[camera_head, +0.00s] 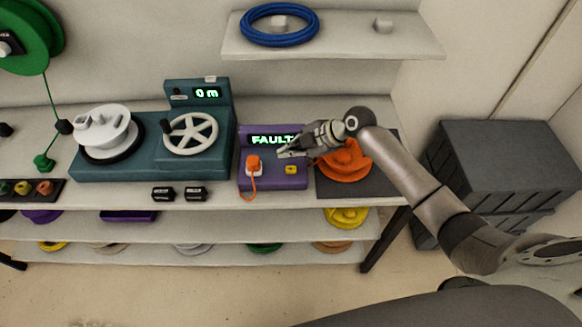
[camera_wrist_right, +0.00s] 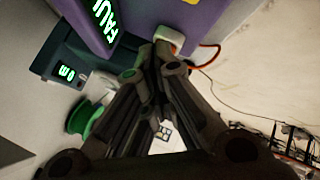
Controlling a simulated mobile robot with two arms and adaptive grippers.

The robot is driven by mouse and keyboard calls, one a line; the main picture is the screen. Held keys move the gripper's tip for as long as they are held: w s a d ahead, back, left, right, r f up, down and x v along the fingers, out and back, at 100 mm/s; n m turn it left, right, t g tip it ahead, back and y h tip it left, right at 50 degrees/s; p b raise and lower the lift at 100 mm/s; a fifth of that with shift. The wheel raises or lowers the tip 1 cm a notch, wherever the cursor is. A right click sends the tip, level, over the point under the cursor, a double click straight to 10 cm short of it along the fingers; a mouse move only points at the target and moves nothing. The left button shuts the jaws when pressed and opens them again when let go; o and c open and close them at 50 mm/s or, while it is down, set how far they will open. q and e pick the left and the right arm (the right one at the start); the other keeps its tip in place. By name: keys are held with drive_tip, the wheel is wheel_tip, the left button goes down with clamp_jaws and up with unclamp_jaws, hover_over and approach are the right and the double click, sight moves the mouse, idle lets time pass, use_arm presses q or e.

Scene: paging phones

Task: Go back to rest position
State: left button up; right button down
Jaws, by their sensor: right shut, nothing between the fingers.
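My right gripper (camera_head: 284,154) is shut and empty, held over the purple tester box (camera_head: 273,180) on the workbench. In the right wrist view its fingers (camera_wrist_right: 157,55) are together near the purple box (camera_wrist_right: 205,15). The box display (camera_head: 272,140) reads "FAULT" in green, partly covered by the gripper. An orange plug (camera_head: 253,163) with an orange cable sits on the box's left, and a yellow connector (camera_head: 291,170) on its right. My right arm reaches in from the right. My left gripper is not in view.
An orange spool (camera_head: 345,165) stands on a dark mat, partly behind my arm. A teal winding machine (camera_head: 150,130) with a handwheel stands left, its display reading "0 m". Two small black blocks lie at the front edge. A shelf (camera_head: 350,45) with a blue coil (camera_head: 279,25) hangs above. Dark crates (camera_head: 510,150) stand right.

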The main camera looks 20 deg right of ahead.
idle(0.5)
drive_tip(key=s+a+f+m+g+h, duration=0.1)
drive_tip(key=s+a+f+m, duration=0.15)
drive_tip(key=s, duration=0.55)
drive_tip(key=s+a+f+m+h, duration=0.1)
drive_tip(key=s+a+f+m, duration=0.2)
drive_tip(key=s, duration=0.6)
drive_tip(key=s+d+r+m+h, duration=0.2)
drive_tip(key=s+d+m+h, duration=0.1)
drive_tip(key=s+d+m, duration=0.3)
drive_tip(key=s+d+r+m+h, duration=0.1)
drive_tip(key=s+d+m+h, duration=0.15)
drive_tip(key=s+m, duration=0.45)
drive_tip(key=s+f+g+b, duration=0.2)
drive_tip(key=s+f+b, duration=0.1)
drive_tip(key=f, duration=2.6)
drive_tip(key=s+d+f+b, duration=0.1)
drive_tip(key=s+d+f, duration=0.1)
drive_tip(key=s+f, duration=0.6)
drive_tip(key=s+d+f+g, duration=0.1)
drive_tip(key=s+d+f, duration=0.1)
drive_tip(key=s+f, duration=0.7)
drive_tip(key=shift+f+n+b, duration=0.35)
drive_tip(key=shift+f, duration=0.05)
